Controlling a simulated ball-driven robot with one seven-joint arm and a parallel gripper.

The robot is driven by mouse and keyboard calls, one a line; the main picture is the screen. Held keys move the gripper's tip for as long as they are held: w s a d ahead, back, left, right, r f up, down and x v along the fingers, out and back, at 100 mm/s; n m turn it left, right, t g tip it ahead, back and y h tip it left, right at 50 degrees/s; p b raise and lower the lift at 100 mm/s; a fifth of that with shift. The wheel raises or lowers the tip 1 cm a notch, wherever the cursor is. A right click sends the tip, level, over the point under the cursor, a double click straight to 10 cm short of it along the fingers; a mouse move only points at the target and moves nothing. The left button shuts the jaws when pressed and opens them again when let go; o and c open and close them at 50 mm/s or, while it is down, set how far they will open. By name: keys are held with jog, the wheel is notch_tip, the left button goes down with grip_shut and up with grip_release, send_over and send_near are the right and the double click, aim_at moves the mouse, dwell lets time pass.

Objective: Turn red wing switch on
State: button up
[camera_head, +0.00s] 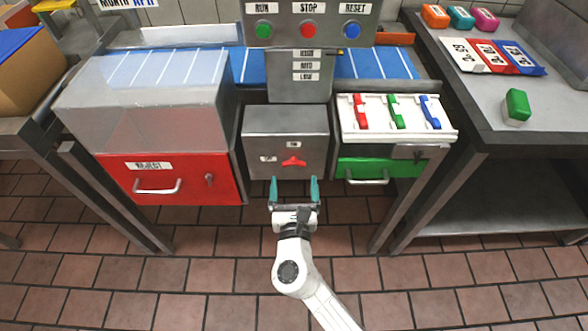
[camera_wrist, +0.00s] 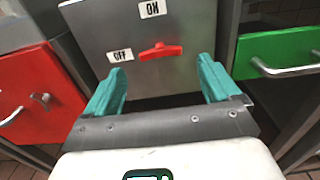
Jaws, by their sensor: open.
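The red wing switch (camera_head: 293,161) is on the front of a grey metal box (camera_head: 258,126) in the middle of the head view. In the wrist view the red wing switch (camera_wrist: 160,50) lies nearly level, with one end toward the OFF label (camera_wrist: 120,56) on its left. The ON label (camera_wrist: 151,9) is above it. My gripper (camera_head: 294,180) is just below and in front of the switch. Its teal fingers (camera_wrist: 160,74) are open and apart, one to each side of the switch in the wrist view, with nothing between them.
A red REJECT drawer (camera_head: 170,180) is to the left and a green drawer (camera_head: 380,168) to the right, both with protruding handles. Above the green drawer is a white panel with red, green and blue levers (camera_head: 396,112). Tiled floor lies in front.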

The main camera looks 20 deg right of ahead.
aim_at(294, 167)
jog(key=shift+x, duration=2.55)
jog(key=shift+c, duration=0.3)
jog(key=c, duration=1)
